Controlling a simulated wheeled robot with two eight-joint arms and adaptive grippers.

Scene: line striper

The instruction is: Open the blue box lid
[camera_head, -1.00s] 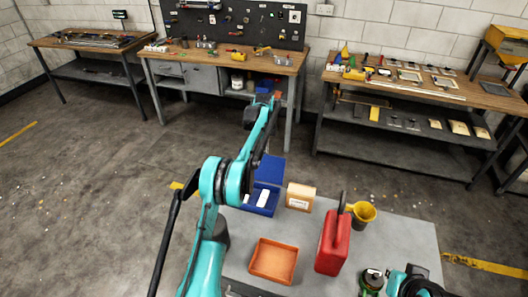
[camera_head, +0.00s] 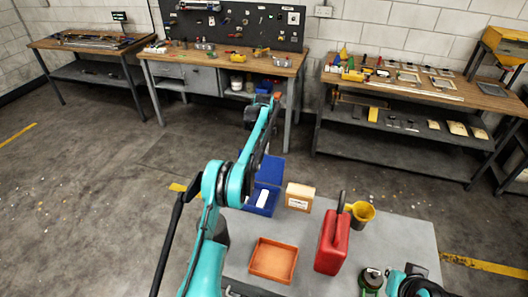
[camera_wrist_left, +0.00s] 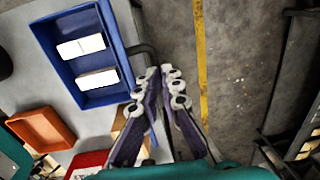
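The blue box (camera_head: 263,207) stands at the far left edge of the grey table in the head view, partly behind my left arm. Its blue lid (camera_head: 271,168) is raised behind it. White pieces lie inside; the left wrist view shows two of them in the open blue box (camera_wrist_left: 108,94). My left gripper (camera_wrist_left: 162,74) is beside the box in the wrist view, its fingertips close together. A thin blue strip shows between the fingers; I cannot tell whether they grip it. In the head view the left gripper is mostly hidden by its arm.
On the grey table (camera_head: 400,240) are a cardboard box (camera_head: 299,197), an orange tray (camera_head: 273,261), a red canister (camera_head: 331,244), a yellow jug (camera_head: 361,213) and a green-and-black container (camera_head: 371,281). Workbenches line the back wall. Floor left of the table is clear.

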